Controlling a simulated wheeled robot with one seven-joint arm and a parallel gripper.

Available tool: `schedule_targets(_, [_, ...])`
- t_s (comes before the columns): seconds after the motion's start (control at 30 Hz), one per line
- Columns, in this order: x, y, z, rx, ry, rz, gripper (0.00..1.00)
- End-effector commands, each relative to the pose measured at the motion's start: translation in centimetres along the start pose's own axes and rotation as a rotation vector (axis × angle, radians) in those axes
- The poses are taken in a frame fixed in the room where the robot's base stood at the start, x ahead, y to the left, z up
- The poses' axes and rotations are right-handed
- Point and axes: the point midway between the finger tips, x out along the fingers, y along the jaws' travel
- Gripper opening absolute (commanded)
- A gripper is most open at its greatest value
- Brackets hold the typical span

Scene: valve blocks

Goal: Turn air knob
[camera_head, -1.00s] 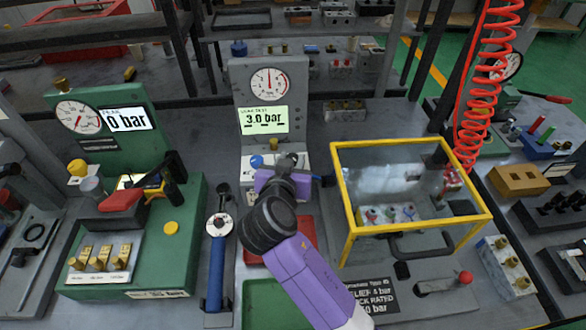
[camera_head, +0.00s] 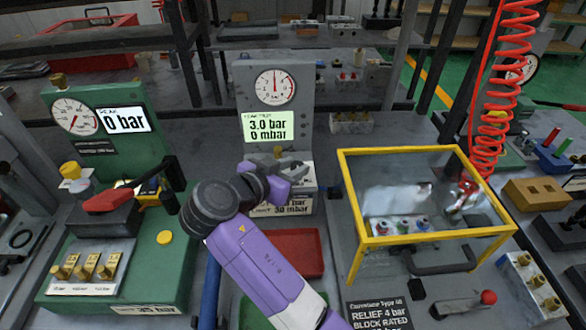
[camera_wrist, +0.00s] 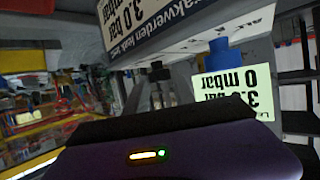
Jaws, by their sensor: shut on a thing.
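The leak test unit (camera_head: 245,82) is a grey upright panel with a round gauge and a lit display reading 3.0 bar and 0 mbar. My purple and grey gripper (camera_head: 278,164) is at the foot of this panel. It covers the blue air knob in the head view. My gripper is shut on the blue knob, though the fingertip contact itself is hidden.
A clear box with a yellow frame (camera_head: 425,237) stands close on the right. A green station (camera_head: 130,262) with a red lever (camera_head: 108,200) is on the left. A red tray (camera_head: 302,255) lies below my gripper. A red coiled hose (camera_head: 488,120) hangs at the right.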

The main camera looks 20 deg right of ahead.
Motion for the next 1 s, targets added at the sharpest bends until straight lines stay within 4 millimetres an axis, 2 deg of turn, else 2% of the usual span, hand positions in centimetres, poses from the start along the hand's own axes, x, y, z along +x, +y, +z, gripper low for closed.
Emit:
schedule_targets(0.2, [0.0,0.0,0.1,-0.001,-0.001,-0.001,0.00])
schedule_targets(0.23, [0.0,0.0,0.1,-0.001,-0.001,-0.001,0.34])
schedule_targets(0.33, [0.0,0.0,0.1,-0.001,-0.001,-0.001,0.52])
schedule_targets(0.7, [-0.4,-0.1,0.1,-0.001,0.000,-0.003,0.52])
schedule_targets(0.83, [-1.9,-0.1,0.0,0.000,0.001,-0.005,0.52])
schedule_targets(1.0, [-4.8,-0.1,0.1,-0.001,0.000,-0.005,0.52])
